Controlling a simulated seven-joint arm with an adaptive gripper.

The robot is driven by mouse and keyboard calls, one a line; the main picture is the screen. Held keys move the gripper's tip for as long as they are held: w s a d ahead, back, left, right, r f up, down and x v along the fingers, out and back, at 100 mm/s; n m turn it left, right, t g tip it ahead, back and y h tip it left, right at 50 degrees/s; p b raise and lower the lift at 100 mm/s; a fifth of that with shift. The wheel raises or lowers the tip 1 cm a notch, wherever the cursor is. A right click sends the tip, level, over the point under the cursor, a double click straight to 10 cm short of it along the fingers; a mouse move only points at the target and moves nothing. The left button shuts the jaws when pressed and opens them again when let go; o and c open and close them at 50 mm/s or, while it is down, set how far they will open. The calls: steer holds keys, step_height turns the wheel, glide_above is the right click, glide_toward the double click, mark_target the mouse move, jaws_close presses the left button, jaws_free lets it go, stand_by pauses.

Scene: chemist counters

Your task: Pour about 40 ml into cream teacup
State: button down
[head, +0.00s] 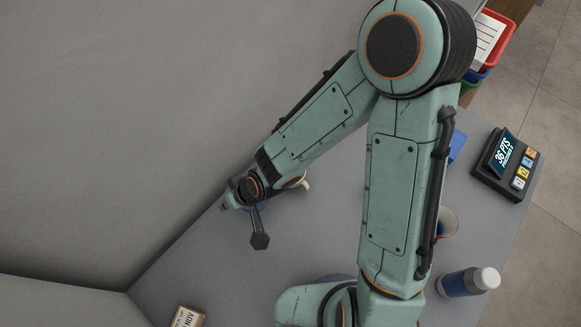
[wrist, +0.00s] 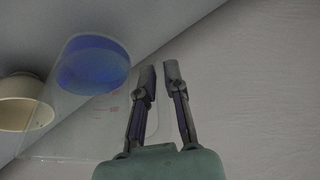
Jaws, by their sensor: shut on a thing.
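A clear jug (wrist: 62,130) with blue liquid (wrist: 93,65) fills the left half of the wrist view. My gripper (wrist: 159,75) is shut on the jug's clear handle, which shows faintly between and beside the fingers. The cream teacup (wrist: 22,108) is at the left edge of the wrist view, beside the jug and partly seen through its wall. In the head view, a cream piece of the teacup (head: 304,183) shows from behind my wrist. My arm hides most of the cup and jug there. I cannot tell whether any liquid is in the cup.
A display terminal (head: 507,165) stands at the right. A white-capped blue bottle (head: 462,283) is at the lower right, with a round container (head: 450,222) partly behind my arm. A small block (head: 187,317) sits at the bottom. A grey wall borders the counter (head: 215,270).

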steer(key=d+r+y, duration=0.1)
steer(key=w+r+g, duration=0.1)
steer(key=r, duration=0.1)
steer(key=d+r+y, duration=0.1)
steer(key=shift+w+d+r+m+y, duration=0.3)
steer(key=shift+w+d+r, duration=0.05)
steer(key=shift+w+r, duration=0.05)
steer(key=g+y, duration=0.1)
steer(key=d+r+y, duration=0.1)
steer(key=y, duration=0.1)
steer(key=shift+w+d+r+m+g, duration=0.1)
steer(key=shift+w+d+m+g, duration=0.15)
steer(key=shift+w+m+g, duration=0.15)
steer(key=shift+w+d+r+y+p, duration=0.2)
steer(key=shift+d+r+y+p, duration=0.1)
steer(key=shift+r+y, duration=0.25)
steer(key=shift+d+r+y, duration=0.15)
steer(key=shift+r+y, duration=0.1)
steer(key=shift+w+d+m+g+y, duration=0.2)
steer(key=shift+m+g+y, duration=0.1)
steer(key=shift+g, duration=0.1)
steer(key=shift+s+a+p, duration=0.15)
steer(key=shift+a+p, duration=0.4)
steer(key=shift+p, duration=0.15)
steer(key=shift+s+a, duration=0.35)
steer(key=shift+w+d+r+y+p, duration=0.1)
steer(key=shift+d+r+y+p, duration=0.1)
steer(key=shift+y+p, duration=0.15)
stand_by(0.9)
